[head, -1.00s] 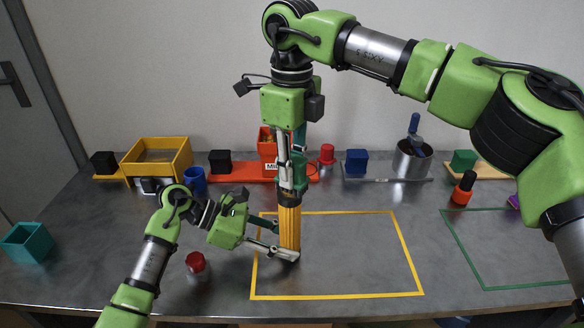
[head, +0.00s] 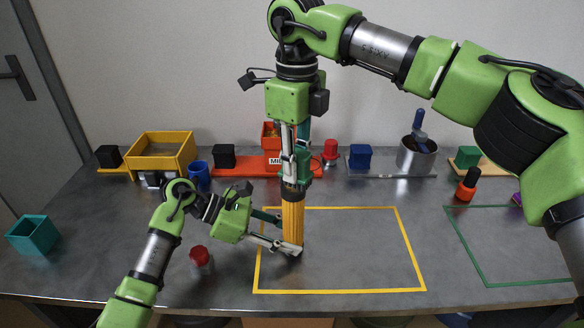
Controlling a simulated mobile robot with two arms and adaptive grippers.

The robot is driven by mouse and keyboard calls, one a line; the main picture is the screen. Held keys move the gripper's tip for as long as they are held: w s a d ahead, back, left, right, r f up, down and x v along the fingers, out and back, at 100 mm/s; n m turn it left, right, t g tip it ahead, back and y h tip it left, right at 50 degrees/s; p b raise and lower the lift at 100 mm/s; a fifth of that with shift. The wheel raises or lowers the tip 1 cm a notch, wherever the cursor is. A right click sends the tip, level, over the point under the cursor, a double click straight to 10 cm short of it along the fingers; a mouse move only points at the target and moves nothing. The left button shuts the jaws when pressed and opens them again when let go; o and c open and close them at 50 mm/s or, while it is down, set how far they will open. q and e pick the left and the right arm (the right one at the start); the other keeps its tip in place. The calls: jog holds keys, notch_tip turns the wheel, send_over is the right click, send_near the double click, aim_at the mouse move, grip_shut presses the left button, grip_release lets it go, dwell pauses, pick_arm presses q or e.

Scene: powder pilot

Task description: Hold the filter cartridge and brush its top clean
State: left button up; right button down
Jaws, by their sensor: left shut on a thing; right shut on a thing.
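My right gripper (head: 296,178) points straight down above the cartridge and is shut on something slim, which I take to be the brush. The fingers mostly hide it. A dark band (head: 293,188) shows at the cartridge's top, just below the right fingertips; I cannot tell whether it is bristles or the cartridge's rim.
A red-capped jar (head: 201,260) stands near my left forearm. Along the back are a yellow tray (head: 187,157), a blue cup (head: 197,174), a red-orange bin and a metal pot (head: 416,160) with a blue-handled tool.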

jog(key=shift+w+d+f, duration=0.15)
jog(key=shift+w+r, duration=0.1)
jog(key=shift+r, duration=2.95)
jog(key=c, duration=2.8)
grip_release()
grip_shut()
jog(key=shift+f, duration=0.25)
jog(key=shift+f, duration=2.15)
jog(key=shift+f, duration=0.5)
